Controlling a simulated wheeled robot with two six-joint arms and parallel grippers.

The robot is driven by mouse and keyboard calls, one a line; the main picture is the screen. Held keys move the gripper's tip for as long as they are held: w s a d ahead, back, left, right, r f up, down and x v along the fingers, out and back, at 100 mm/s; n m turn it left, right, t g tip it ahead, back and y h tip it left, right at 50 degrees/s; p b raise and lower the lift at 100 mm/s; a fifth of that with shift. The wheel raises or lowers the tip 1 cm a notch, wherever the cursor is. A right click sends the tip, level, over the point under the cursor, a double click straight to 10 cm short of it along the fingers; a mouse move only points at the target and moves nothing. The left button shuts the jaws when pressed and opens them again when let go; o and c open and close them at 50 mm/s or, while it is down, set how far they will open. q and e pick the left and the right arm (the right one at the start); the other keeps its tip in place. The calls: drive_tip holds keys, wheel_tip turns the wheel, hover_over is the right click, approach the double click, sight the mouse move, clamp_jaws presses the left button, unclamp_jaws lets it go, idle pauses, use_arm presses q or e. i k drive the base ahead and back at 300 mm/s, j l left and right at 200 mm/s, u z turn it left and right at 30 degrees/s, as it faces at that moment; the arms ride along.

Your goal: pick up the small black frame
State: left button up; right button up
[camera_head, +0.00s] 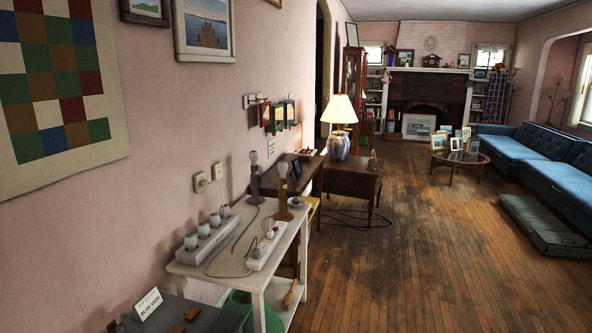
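A small dark, frame-like object (296,167) stands on the dark wooden desk near the wall, partly behind the grey lamp base; I cannot tell for sure that it is the small black frame. Several small picture frames also stand on the round coffee table (460,158) in the distance. One of them, a dark-edged frame (473,146), sits at the table's right side. They are too small to tell apart well. Neither of my grippers shows in the head view.
A white table (225,262) with power strips, loose cables and two bare-bulb lamps stands along the left wall. A lamp (338,118) stands on a wooden desk beyond. A blue sofa (535,150) and a green floor cushion (545,222) are at right. The central wooden floor is clear.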

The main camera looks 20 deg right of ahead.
sight(296, 164)
drive_tip(key=i+l+z, duration=0.85)
drive_tip(key=i+z, duration=0.4)
drive_tip(key=i, duration=0.2)
drive_tip(key=i+z, duration=0.15)
drive_tip(key=i, duration=1.5)
drive_tip(key=i+u, duration=0.2)
drive_tip(key=i, duration=0.2)
drive_tip(key=i+l+u, duration=0.15)
drive_tip(key=i, duration=0.3)
drive_tip(key=i+l+u, duration=0.2)
drive_tip(key=i, duration=0.2)
drive_tip(key=i+l+u, duration=0.2)
drive_tip(key=i, duration=0.2)
